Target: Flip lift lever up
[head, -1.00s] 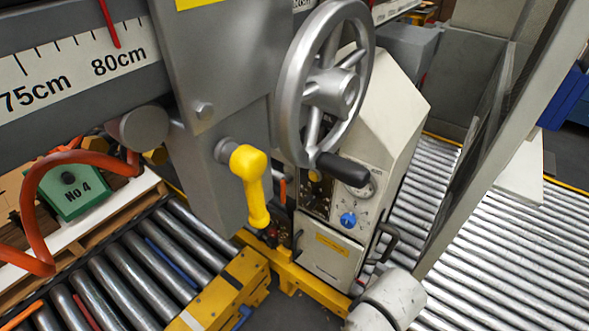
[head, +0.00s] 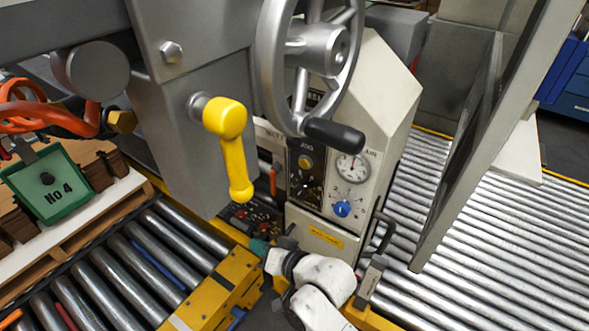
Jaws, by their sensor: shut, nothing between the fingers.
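No lever's label is readable, so I cannot tell for certain which is the lift lever. A large yellow handle (head: 230,148) hangs down from a pivot on the grey column. A small orange-red lever (head: 272,180) stands upright beside the control panel (head: 322,185). Low behind the yellow handle is a dark box with small red controls (head: 247,217). My gripper (head: 262,249) is at the end of my white arm, low at the panel's lower left and near that box. It appears shut and empty; its fingertips are small and partly hidden. No contact with a lever is clear.
A grey handwheel (head: 320,50) with a black grip overhangs the panel. A black handle (head: 380,235) juts from the cabinet's right side. A yellow frame (head: 215,295) borders the rollers at left.

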